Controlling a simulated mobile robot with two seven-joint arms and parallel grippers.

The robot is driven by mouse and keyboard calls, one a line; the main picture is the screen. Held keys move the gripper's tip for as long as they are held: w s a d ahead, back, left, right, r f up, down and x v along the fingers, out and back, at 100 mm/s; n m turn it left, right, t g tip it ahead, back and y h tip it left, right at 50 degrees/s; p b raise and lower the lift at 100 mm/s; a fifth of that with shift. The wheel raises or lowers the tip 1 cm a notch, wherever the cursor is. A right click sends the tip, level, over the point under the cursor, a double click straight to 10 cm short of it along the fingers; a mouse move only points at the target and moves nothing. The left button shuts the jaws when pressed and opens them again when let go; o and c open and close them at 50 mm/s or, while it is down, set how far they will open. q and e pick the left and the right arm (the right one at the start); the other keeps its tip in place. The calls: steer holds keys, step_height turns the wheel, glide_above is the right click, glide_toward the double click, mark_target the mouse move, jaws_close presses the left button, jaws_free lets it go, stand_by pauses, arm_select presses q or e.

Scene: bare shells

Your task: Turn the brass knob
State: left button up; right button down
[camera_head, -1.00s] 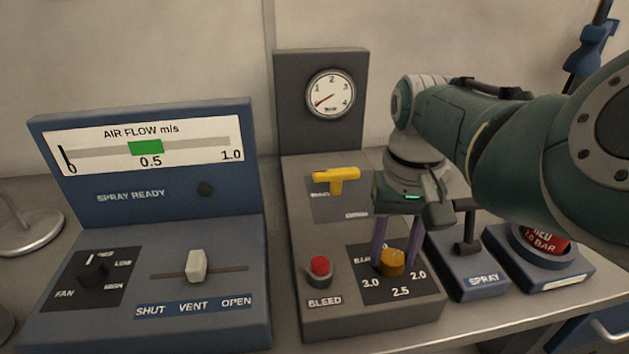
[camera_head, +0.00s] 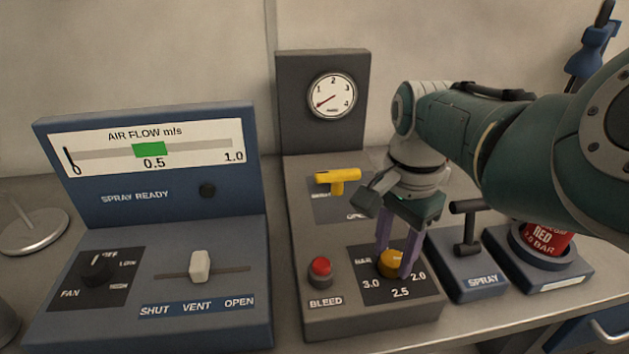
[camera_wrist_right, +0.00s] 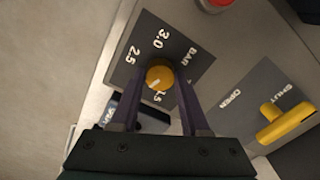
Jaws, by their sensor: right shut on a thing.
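The brass knob (camera_head: 391,266) sits on a black dial plate marked 3.0, 2.5 and 2.0, at the front right of the dark grey panel (camera_head: 345,318). My right gripper (camera_head: 395,260) reaches down from the right and is shut on the knob, with one purple finger on each side. In the right wrist view the knob (camera_wrist_right: 159,76) shows between the fingers (camera_wrist_right: 158,88), with a pale mark on its face beside the 1.5 label. The fingers hide part of the dial. My left gripper is not in view.
A red BLEED button (camera_head: 320,270) is just left of the dial, with a yellow handle (camera_head: 337,178) behind. A blue air-flow console (camera_head: 150,300) fills the left.

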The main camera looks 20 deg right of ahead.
mark_target(392, 258)
steer(key=shift+m, duration=1.1)
steer(key=shift+c, duration=1.9)
jaws_free()
step_height(392, 258, up, 10)
steer(key=p, duration=0.3)
